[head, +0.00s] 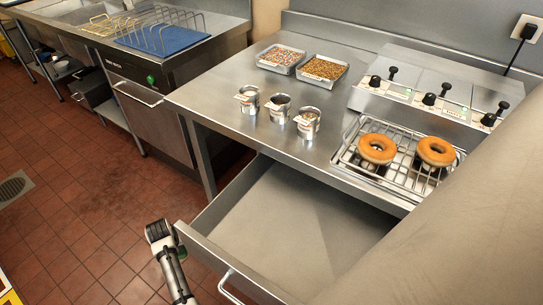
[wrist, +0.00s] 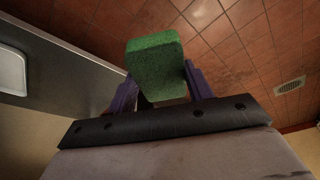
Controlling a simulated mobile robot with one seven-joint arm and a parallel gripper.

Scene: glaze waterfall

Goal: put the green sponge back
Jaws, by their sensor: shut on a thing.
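In the wrist view the green sponge (wrist: 154,55) is held between the two purple fingers of my gripper (wrist: 160,78). The fingers are shut on its sides, and the sponge sticks out beyond them. The red tiled floor shows behind it. I cannot make out the sponge in the head view.
An open drawer (head: 284,215) juts from under the steel counter (head: 225,88), and its visible floor is bare. Several small cans, two topping trays (head: 323,70) and a rack with two doughnuts (head: 377,149) stand above. A blue mat (head: 165,38) with a wire rack lies farther left.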

